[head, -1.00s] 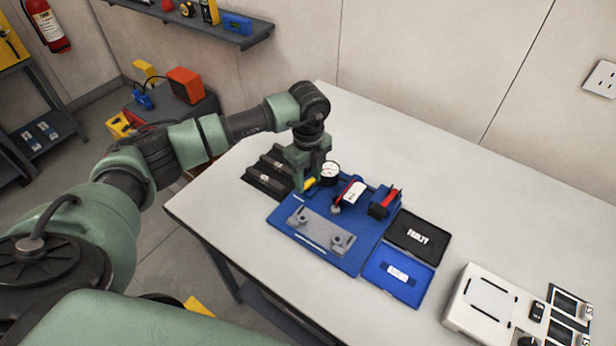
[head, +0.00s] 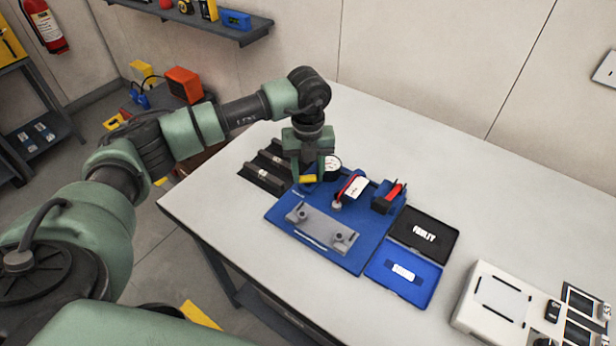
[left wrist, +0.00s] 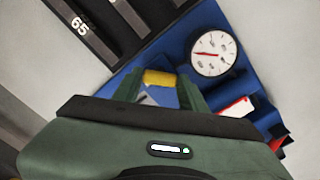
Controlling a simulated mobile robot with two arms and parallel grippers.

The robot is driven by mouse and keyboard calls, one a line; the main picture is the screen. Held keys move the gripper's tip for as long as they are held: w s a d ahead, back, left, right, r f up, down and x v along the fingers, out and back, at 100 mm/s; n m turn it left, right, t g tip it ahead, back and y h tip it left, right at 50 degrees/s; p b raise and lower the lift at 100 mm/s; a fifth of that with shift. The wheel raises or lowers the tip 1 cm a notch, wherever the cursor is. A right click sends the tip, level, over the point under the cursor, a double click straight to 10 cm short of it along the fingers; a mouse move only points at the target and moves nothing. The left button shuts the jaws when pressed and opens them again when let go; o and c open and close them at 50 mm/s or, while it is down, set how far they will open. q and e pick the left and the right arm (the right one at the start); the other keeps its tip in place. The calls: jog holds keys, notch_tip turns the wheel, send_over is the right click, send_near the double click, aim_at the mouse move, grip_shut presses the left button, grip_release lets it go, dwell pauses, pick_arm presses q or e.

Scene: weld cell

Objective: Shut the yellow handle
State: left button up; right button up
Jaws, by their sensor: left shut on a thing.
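The yellow handle (head: 308,178) is at the back left corner of the blue fixture plate (head: 345,258), beside a round white gauge (head: 332,166). My left gripper (head: 307,174) points down over it and is shut on it. In the left wrist view the yellow handle (left wrist: 159,78) sits between the fingertips of my left gripper (left wrist: 160,82), and the gauge (left wrist: 213,53) is to its right. The body below the handle is mostly hidden by the gripper. My right gripper is not in view.
A grey bracket (head: 322,228) lies on the plate. A red-handled part with a white label (head: 355,188) and another red-handled block (head: 390,196) stand behind it. A black tray (head: 425,236) and a blue tray (head: 402,281) lie to the right. A black rack (head: 265,175) stands left.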

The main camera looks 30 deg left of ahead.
aim_at(308, 176)
pick_arm(q)
jog(key=m+b, duration=0.3)
jog(key=m, duration=0.2)
jog(key=shift+m+b, duration=0.8)
jog(key=shift+m, duration=0.6)
jog(key=shift+r+m, duration=0.1)
jog(key=shift+m, duration=0.2)
jog(key=shift+w, duration=0.1)
jog(key=o, duration=1.1)
notch_tip(308, 176, up, 8)
jog(key=shift+f+b, duration=0.15)
jog(key=shift+b, duration=0.6)
